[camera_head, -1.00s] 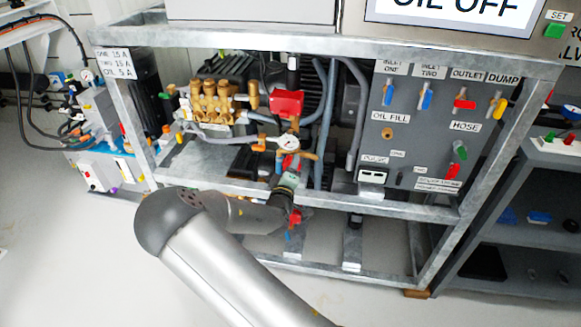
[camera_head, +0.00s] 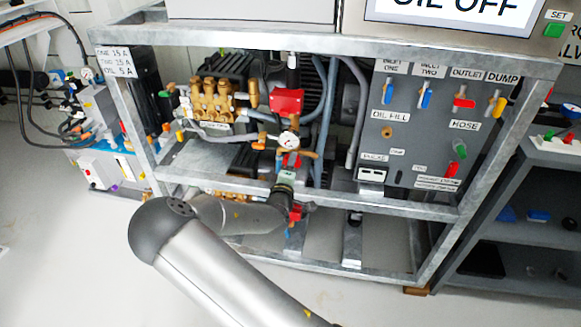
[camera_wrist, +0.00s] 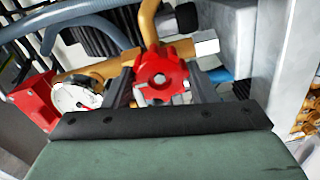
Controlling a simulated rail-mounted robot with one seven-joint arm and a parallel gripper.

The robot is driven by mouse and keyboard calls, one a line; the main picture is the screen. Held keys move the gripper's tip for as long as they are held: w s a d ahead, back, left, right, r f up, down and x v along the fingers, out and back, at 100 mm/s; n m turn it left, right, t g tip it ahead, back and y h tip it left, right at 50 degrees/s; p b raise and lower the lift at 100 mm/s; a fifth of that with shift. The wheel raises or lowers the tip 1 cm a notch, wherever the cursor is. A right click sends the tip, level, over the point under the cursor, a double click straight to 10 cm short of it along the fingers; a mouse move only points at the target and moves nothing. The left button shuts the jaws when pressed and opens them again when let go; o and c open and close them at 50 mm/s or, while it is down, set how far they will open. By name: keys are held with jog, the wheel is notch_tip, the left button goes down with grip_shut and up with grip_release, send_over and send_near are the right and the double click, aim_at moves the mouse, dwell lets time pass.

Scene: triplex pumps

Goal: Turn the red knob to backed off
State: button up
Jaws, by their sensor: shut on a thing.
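The red knob (camera_wrist: 163,77) is a lobed handwheel on a brass fitting, in the middle of the wrist view. My gripper (camera_wrist: 162,88) has one dark finger on each side of it and is shut on it. In the head view the knob (camera_head: 291,160) shows as a small red patch just under the gauge, with my gripper (camera_head: 287,174) reaching up to it from below. The fingers' contact is partly hidden there.
A white-faced pressure gauge (camera_wrist: 76,95) and a red block (camera_wrist: 34,100) sit left of the knob. Brass pipe (camera_wrist: 149,24) rises behind it. The grey frame rail (camera_head: 330,200) runs close to my arm. A valve panel (camera_head: 420,140) stands right.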

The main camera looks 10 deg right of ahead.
jog(key=o, duration=1)
jog(key=shift+c, duration=0.2)
jog(key=shift+s, duration=0.1)
jog(key=p+v, duration=0.2)
jog(key=v, duration=1.5)
jog(key=shift+s, duration=0.1)
